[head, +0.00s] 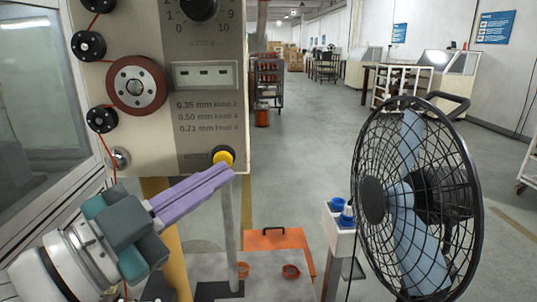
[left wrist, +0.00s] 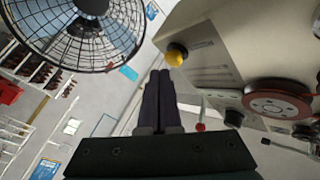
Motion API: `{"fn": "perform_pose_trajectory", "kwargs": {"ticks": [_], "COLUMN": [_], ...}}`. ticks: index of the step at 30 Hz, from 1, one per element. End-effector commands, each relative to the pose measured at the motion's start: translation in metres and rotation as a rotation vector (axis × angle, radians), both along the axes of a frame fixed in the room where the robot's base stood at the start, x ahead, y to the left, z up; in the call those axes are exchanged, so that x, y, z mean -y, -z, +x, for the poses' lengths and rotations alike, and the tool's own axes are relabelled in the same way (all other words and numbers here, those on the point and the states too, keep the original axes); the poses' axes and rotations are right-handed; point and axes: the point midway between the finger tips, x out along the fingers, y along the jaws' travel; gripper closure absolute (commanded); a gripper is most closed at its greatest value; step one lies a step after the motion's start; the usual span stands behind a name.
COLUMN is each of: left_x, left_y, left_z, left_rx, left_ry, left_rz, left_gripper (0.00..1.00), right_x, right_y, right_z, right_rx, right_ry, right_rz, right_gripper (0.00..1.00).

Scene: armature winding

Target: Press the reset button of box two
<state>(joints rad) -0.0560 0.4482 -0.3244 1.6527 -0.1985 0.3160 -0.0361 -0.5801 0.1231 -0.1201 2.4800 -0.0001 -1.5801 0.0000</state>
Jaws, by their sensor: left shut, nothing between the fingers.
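A beige control box (head: 205,130) with a dark grey strip fills the upper left of the head view. A round yellow button (head: 223,156) sits low on its front, near the lower right corner. My left gripper (head: 228,170) is shut and empty, its purple fingers pointing right with their tips just below the button in the picture. In the left wrist view the yellow button (left wrist: 177,54) shows beyond and slightly right of the fingertips (left wrist: 160,73). I cannot tell whether the tips touch it. The label beside the button is too small to read. My right gripper is not in view.
A black caged fan (head: 415,195) stands at the right. Red wire runs over black pulleys and a red wheel (head: 136,84) on the box's left. A white holder (head: 338,218) with blue-capped items and an orange case (head: 280,245) are below. The aisle between box and fan is open.

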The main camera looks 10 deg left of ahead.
Motion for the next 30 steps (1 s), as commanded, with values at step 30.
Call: {"fn": "perform_pose_trajectory", "kwargs": {"ticks": [30], "left_x": [0.015], "left_y": [-0.001], "left_z": [-0.051], "left_rx": [0.001], "left_ry": [0.001], "left_rz": [0.0], "left_gripper": [1.0], "right_x": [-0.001], "right_y": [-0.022], "right_z": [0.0], "right_rx": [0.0], "right_ry": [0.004], "right_rz": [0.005], "right_gripper": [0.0]}}
